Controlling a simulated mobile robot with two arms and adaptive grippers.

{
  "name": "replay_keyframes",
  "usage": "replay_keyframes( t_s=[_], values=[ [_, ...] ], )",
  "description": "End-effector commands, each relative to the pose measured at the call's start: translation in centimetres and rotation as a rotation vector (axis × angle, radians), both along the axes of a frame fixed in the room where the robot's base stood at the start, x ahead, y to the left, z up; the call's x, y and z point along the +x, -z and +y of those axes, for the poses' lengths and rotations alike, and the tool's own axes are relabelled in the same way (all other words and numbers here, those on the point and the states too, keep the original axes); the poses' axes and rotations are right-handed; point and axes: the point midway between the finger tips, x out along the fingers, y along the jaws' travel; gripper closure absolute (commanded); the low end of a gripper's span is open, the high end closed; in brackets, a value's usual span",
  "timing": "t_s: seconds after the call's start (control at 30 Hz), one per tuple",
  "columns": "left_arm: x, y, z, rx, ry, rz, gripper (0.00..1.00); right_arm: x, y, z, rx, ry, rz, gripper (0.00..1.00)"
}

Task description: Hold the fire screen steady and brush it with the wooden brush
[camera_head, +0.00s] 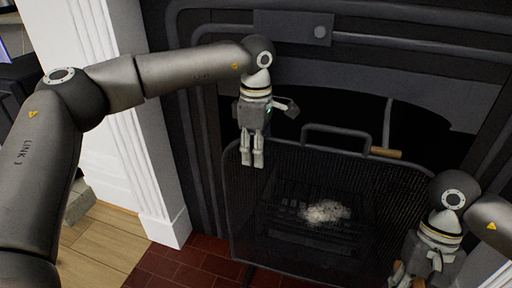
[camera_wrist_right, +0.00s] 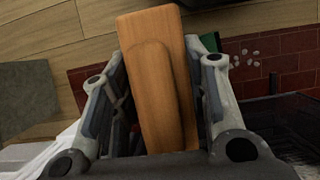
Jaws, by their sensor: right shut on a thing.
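The fire screen (camera_head: 245,215) is a dark mesh panel with a loop handle (camera_head: 336,130) on top, standing upright before the fireplace. My left gripper (camera_head: 252,165) points down at the screen's upper left edge, its two fingers close together. I cannot tell whether they pinch the frame or only overlap it in the picture. My right gripper (camera_head: 420,280) is low at the screen's right side, partly cut off by the frame. In the right wrist view it is shut on the wooden brush (camera_wrist_right: 155,75), whose orange-brown body lies between the fingers. The bristles are not clearly visible.
A grate with pale ash (camera_head: 326,212) shows through the mesh. A wooden handle (camera_head: 386,152) shows near the screen's top right. A white pilaster (camera_head: 135,130) stands left. Red hearth tiles (camera_head: 185,265) meet the wood floor. Small pale bits (camera_wrist_right: 250,55) lie on the tiles.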

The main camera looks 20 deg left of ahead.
Motion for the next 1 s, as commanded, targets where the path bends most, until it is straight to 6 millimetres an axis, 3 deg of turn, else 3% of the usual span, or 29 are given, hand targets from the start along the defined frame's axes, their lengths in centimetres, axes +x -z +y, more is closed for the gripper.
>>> replay_keyframes(
  t_s=[0.03,0.23,1.0],
  values=[
    [0.0,-0.02,0.0,0.0,0.0,0.0,0.74,0.01,-0.03,0.01,0.0,0.0,0.0,0.77],
    [0.01,-0.04,0.0,0.0,0.0,0.0,0.99,0.01,-0.03,0.0,0.0,0.0,0.0,0.77],
    [0.03,-0.09,-0.01,0.0,0.0,-0.001,1.0,0.01,-0.03,0.0,0.0,0.0,0.0,0.77]
  ],
)
